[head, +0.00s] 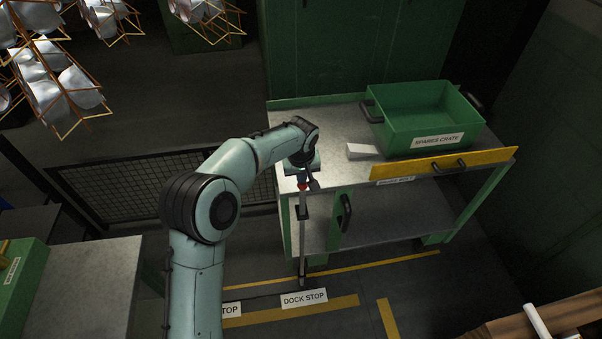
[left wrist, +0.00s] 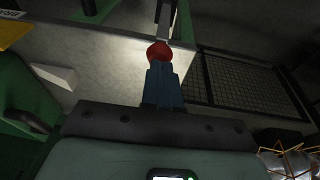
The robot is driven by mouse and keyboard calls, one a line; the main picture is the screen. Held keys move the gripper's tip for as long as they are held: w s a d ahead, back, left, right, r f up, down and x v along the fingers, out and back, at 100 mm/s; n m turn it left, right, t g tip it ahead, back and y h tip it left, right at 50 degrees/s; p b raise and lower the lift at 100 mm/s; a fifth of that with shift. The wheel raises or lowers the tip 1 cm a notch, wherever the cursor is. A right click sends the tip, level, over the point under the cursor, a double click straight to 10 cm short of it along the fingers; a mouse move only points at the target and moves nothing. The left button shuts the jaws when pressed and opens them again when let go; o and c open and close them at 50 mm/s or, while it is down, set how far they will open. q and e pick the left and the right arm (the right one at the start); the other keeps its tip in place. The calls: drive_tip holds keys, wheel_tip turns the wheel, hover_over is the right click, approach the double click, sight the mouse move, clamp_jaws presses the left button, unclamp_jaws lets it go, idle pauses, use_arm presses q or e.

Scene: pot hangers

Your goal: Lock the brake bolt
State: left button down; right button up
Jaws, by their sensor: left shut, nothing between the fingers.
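The brake bolt appears as an upright rod (head: 303,245) at the cart's front left corner, reaching down near the floor. A red knob (head: 303,187) tops it, also showing in the left wrist view (left wrist: 159,50). My left gripper (head: 309,181) is over the cart's left edge, right at the knob. In the left wrist view its blue fingers (left wrist: 161,68) are together, with nothing between them, and their tips meet the knob in the picture. I cannot tell whether they touch it. My right gripper is out of view.
The green-framed cart (head: 340,181) carries a green spares crate (head: 425,125), a white block (head: 362,151) and a yellow front bar (head: 445,164). A dock stop label (head: 304,299) lies on the floor. A mesh fence (head: 125,188) stands left; wire racks hang upper left.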

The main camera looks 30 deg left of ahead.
use_arm(q)
drive_tip(key=shift+f, duration=0.25)
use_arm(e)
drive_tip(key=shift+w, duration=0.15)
use_arm(q)
drive_tip(key=shift+r, duration=0.1)
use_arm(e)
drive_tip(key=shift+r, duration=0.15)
use_arm(q)
drive_tip(key=shift+r+p, duration=0.3)
drive_tip(key=shift+r, duration=0.05)
drive_tip(key=r+p, duration=0.1)
drive_tip(key=a+r+p, duration=0.1)
drive_tip(key=r, duration=0.1)
drive_tip(key=shift+w+r, duration=0.2)
drive_tip(key=shift+r, duration=0.05)
drive_tip(key=v, duration=1)
drive_tip(key=shift+p, duration=0.3)
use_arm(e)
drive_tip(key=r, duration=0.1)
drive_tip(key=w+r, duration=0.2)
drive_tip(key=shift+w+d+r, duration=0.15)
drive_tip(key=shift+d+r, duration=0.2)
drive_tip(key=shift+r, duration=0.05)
use_arm(q)
drive_tip(key=shift+s+d, duration=0.1)
drive_tip(key=shift+d, duration=0.05)
